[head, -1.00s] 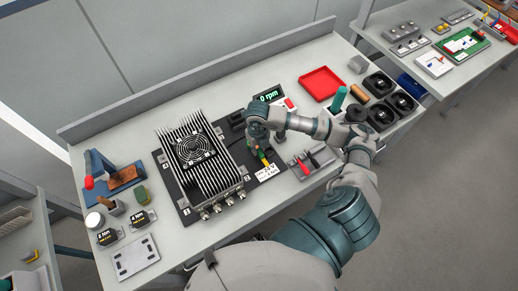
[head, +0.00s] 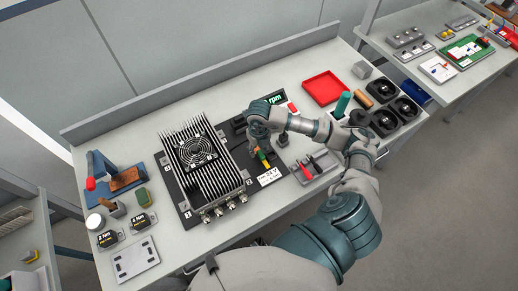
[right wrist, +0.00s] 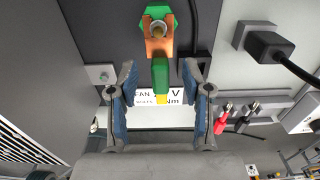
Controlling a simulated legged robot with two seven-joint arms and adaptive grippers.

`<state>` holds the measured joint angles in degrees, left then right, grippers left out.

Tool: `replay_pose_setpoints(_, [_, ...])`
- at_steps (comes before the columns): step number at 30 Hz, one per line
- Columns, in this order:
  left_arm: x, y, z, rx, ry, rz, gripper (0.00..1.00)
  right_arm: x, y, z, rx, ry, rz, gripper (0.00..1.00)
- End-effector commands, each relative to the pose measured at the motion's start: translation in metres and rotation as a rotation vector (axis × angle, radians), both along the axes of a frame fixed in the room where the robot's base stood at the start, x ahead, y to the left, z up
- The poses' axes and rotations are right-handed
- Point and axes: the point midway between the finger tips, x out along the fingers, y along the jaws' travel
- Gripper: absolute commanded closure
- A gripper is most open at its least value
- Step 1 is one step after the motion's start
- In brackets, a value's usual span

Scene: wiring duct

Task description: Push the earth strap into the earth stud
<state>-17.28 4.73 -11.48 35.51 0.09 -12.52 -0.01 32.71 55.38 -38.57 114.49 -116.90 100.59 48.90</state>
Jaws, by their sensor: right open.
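The earth strap (right wrist: 160,75) has a copper lug, a green body and a yellow end. In the right wrist view its forked lug reaches up to the earth stud (right wrist: 157,33), a metal post on a green hexagonal base. The fork appears to sit around the post; how deep cannot be told. My right gripper (right wrist: 160,92) is open, its blue-padded fingers on either side of the strap with gaps. In the head view the right gripper (head: 258,140) hangs over the plate right of the finned unit, and the strap's yellow end (head: 263,158) shows below it. My left gripper is not in view.
The finned unit (head: 200,155) with its fan stands left of the gripper. A white label (head: 269,177) lies below the strap.

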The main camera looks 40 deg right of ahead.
Motion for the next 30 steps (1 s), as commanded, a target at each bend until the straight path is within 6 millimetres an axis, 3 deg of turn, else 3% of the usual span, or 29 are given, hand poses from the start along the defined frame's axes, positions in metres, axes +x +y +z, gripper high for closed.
replay_pose_setpoints(9, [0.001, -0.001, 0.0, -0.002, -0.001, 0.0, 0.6, 0.002, -0.001, 0.067, 0.001, -0.004, 0.001, 0.51])
replay_pose_setpoints(15, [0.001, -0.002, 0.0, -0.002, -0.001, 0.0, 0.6, 0.002, -0.001, 0.1, 0.001, -0.002, 0.001, 0.51])
replay_pose_setpoints(20, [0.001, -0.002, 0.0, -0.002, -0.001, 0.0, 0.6, 0.002, -0.001, 0.11, 0.001, 0.001, 0.001, 0.51])
replay_pose_setpoints(28, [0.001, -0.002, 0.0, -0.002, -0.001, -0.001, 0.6, 0.001, -0.001, 0.111, 0.001, 0.002, 0.001, 0.51])
replay_pose_setpoints(30, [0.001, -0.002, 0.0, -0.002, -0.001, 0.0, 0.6, 0.002, 0.0, 0.111, 0.004, 0.002, 0.003, 0.68])
